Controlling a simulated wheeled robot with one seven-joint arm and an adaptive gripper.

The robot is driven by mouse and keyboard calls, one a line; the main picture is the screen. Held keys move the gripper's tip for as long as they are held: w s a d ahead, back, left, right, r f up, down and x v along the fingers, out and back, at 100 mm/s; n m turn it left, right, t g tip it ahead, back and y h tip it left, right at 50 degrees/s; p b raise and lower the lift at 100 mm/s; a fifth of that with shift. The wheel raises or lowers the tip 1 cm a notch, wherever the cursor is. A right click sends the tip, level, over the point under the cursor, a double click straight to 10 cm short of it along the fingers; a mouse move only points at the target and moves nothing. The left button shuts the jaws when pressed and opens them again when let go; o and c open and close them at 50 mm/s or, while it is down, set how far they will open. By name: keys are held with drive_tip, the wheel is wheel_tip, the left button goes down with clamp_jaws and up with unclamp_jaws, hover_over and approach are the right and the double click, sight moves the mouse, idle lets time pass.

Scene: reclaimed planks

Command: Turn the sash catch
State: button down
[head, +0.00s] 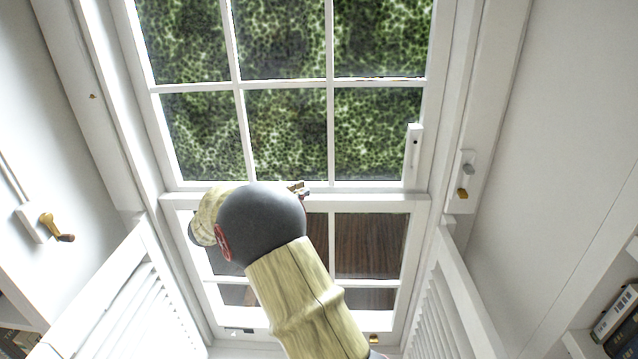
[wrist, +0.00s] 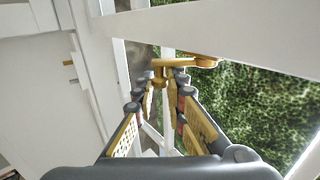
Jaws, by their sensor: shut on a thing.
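The brass sash catch (wrist: 205,61) shows in the wrist view, on the white sash rail. Its arm points across the rail and its end lies between my fingertips. My gripper (wrist: 160,76) is shut on the catch, with one finger on each side of it. In the head view the white sash window (head: 298,202) stands ahead, with its meeting rail behind my arm. My arm hides most of the gripper there, and a small brownish part shows at the rail, too small to tell whether it is catch or fingertip.
Slatted white shutters (head: 448,300) stand open on both sides below. A crank with a brass arm (head: 48,219) is on the left wall. A white handle (head: 414,142) is on the upper sash's right, and a plate with a brass piece (head: 462,194) is on the right jamb. Books (head: 615,312) sit lower right.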

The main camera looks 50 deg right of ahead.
drive_tip(key=m+g+y, duration=0.1)
drive_tip(key=m+g, duration=0.1)
drive_tip(key=a+m+g+y+p, duration=0.1)
drive_tip(key=m+g+y, duration=0.1)
drive_tip(key=g, duration=0.1)
drive_tip(key=w+a+m+g+y, duration=0.1)
drive_tip(key=m+g, duration=0.1)
drive_tip(key=g, duration=0.1)
drive_tip(key=shift+a+r, duration=0.1)
drive_tip(key=shift+s+a+r+g+y, duration=0.1)
drive_tip(key=shift+s+a+g+y, duration=0.1)
drive_tip(key=shift+g+y, duration=0.2)
idle(0.5)
drive_tip(key=c, duration=1.8)
unclamp_jaws()
drive_tip(key=shift+w, duration=0.1)
